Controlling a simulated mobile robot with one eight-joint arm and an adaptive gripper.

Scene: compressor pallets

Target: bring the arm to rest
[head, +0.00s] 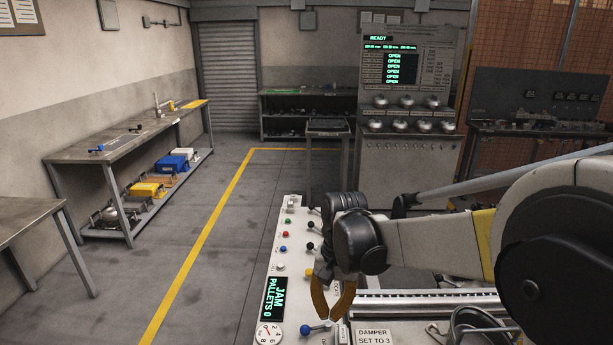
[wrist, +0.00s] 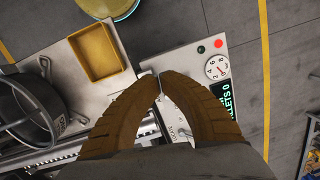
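My gripper (head: 329,317) hangs pointing down over the right side of a white control panel (head: 290,222). Its two brown curved fingers meet at the tips, and I see nothing held between them. In the wrist view the fingertips (wrist: 160,77) come together above the panel edge. A blue-knobbed lever (head: 315,328) shows just below and left of the fingertips in the head view; I cannot tell how far apart they are. My arm reaches in from the right, bent, with the wrist over the panel.
The panel has a green JAM PALLETS display (head: 274,298), a dial (head: 268,334) and several knobs. A yellow tray (wrist: 97,52) and a dark pot (wrist: 28,108) stand beside the gripper. A READY console (head: 408,100) stands behind. The floor left of the panel is clear.

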